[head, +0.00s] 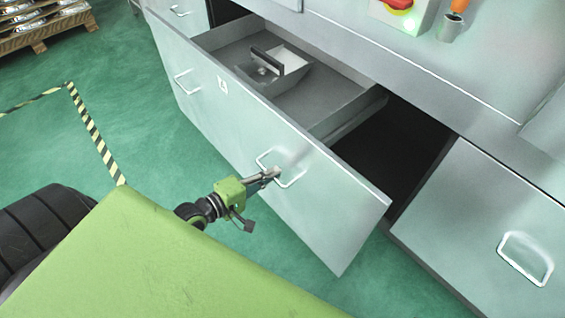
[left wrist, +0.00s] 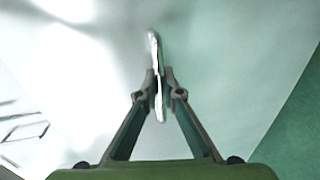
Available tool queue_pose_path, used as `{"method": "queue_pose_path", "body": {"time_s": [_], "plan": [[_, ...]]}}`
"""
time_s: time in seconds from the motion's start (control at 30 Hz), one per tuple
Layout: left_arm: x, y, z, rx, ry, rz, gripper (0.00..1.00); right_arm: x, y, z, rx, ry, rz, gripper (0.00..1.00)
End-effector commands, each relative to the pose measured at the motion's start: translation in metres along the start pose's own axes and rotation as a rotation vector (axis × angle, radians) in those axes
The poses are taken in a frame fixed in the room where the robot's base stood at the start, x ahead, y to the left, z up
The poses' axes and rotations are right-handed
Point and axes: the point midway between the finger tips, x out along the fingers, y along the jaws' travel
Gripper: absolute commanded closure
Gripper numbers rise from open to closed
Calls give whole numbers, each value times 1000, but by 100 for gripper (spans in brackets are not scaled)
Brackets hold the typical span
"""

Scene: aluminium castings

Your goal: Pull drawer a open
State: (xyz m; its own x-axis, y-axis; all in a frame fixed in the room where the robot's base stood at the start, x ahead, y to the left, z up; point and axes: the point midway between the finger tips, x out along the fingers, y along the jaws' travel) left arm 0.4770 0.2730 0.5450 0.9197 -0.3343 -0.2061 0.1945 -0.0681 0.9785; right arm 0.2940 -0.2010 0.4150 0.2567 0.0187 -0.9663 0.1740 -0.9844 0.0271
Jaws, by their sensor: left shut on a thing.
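Drawer a (head: 235,135), a grey-green metal drawer with a small label (head: 222,84) on its front, stands pulled well out of the cabinet in the head view. Its front has two wire handles. My left gripper (head: 275,174) is shut on the right-hand handle (head: 289,184). In the left wrist view, the fingertips (left wrist: 160,82) pinch the pale handle bar (left wrist: 154,45) against the bright drawer front (left wrist: 85,80). The left-hand handle (head: 185,82) is free. My right gripper is not in view.
Inside the drawer lies a light tray-like object with a dark upright part (head: 268,62). A dark cavity (head: 400,150) opens right of the drawer. Another handled front (head: 490,225) is shut at right. A loaded pallet (head: 45,30) stands far left.

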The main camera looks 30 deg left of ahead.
Motion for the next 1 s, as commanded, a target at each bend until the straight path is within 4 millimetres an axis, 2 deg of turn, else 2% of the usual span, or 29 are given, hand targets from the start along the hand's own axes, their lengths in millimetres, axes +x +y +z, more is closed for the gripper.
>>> {"method": "queue_pose_path", "body": {"time_s": [0.2,0.63,0.67,0.7,1.0], "plan": [[-14,-3,0,-1,0,-2,100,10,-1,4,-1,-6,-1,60],[-15,-4,0,0,0,-1,100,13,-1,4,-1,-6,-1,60],[-15,-4,0,0,0,-1,85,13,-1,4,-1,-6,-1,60],[-15,-4,0,0,0,0,76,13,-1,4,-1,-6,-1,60],[-15,-3,0,0,0,1,76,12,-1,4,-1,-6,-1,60]]}}
